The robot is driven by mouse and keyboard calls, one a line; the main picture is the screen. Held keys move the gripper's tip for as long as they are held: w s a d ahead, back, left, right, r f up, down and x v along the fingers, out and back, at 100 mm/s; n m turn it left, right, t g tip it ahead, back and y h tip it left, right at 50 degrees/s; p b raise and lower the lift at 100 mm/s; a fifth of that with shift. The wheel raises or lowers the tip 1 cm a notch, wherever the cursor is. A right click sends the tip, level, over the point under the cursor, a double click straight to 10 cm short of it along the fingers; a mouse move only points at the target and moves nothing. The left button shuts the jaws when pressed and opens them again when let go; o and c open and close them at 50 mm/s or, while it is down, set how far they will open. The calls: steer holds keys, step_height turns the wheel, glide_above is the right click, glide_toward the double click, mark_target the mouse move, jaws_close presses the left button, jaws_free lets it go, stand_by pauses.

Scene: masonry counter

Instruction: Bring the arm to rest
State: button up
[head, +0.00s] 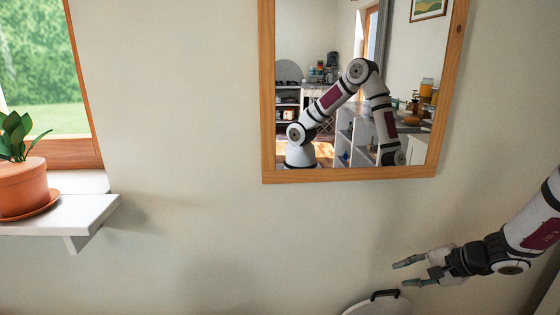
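My gripper (399,274) is at the lower right of the head view, on the end of my white and dark arm (525,225), which comes in from the right edge. Its two grey fingers point left and stand apart, with nothing seen between them. The gripper appears near the wall, above and right of a white round thing with a dark handle. I cannot tell the exact gap between them.
The white round thing (375,308) is cut off by the bottom edge. A wood-framed mirror (268,120) hangs above and reflects an arm and shelves. A white ledge (85,212) at left holds a potted plant (22,185) beside a window. Wall between is bare.

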steer(key=s+a+r+n+g+h+p, duration=0.15)
steer(key=s+a+r+n, duration=0.25)
steer(key=s+a+r, duration=0.5)
steer(key=s+a+r+n+g+p, duration=0.2)
steer(key=s+a+r+n, duration=0.3)
steer(key=r, duration=0.6)
steer(key=s+a+r+n+h+p, duration=0.1)
steer(key=s+r+n+h, duration=0.1)
steer(key=s+r, duration=0.3)
steer(key=s+a+r+n+h+p, duration=0.1)
steer(key=s+r, duration=0.4)
steer(key=s, duration=0.9)
steer(key=shift+s+a+n+t+h+p, duration=0.15)
steer(key=shift+s+n+t+h+p, duration=0.1)
steer(key=shift+n+t+h+p, duration=0.35)
